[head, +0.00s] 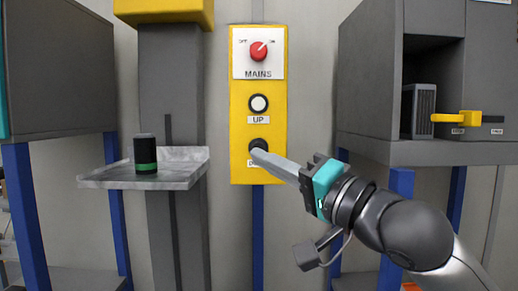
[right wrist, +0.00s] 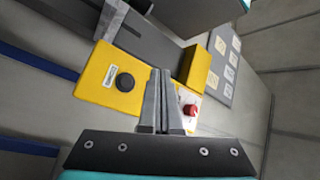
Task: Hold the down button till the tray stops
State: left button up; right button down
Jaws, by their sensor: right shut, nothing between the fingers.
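The yellow control panel (head: 240,105) stands upright in the middle of the head view. Its black lower button (head: 259,144), above a mostly covered label starting with D, is the down button; it also shows in the right wrist view (right wrist: 125,82). My right gripper (head: 256,154) is shut and empty, its fingertips overlapping the button's lower edge. In the right wrist view the fingertips (right wrist: 160,72) appear beside the button; I cannot tell if they touch it. The grey tray (head: 110,179) sits on the lift column, carrying a black and green can (head: 145,155). My left gripper is not in view.
The white UP button (head: 259,103) and red MAINS knob (head: 258,51), turned toward its right-hand mark, are above on the panel. A grey cabinet (head: 60,70) stands left. A shelf unit with a yellow handle (head: 470,118) stands right. Below the tray it looks clear.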

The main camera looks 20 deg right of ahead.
jog(key=w+d+p, duration=0.2)
jog(key=w, duration=0.6)
jog(key=shift+w+d, duration=0.2)
jog(key=shift+p, duration=0.3)
dwell(1.6)
jog(key=shift+w+d+p, duration=0.1)
jog(key=shift+w+p, duration=0.25)
jog(key=shift+w, duration=0.05)
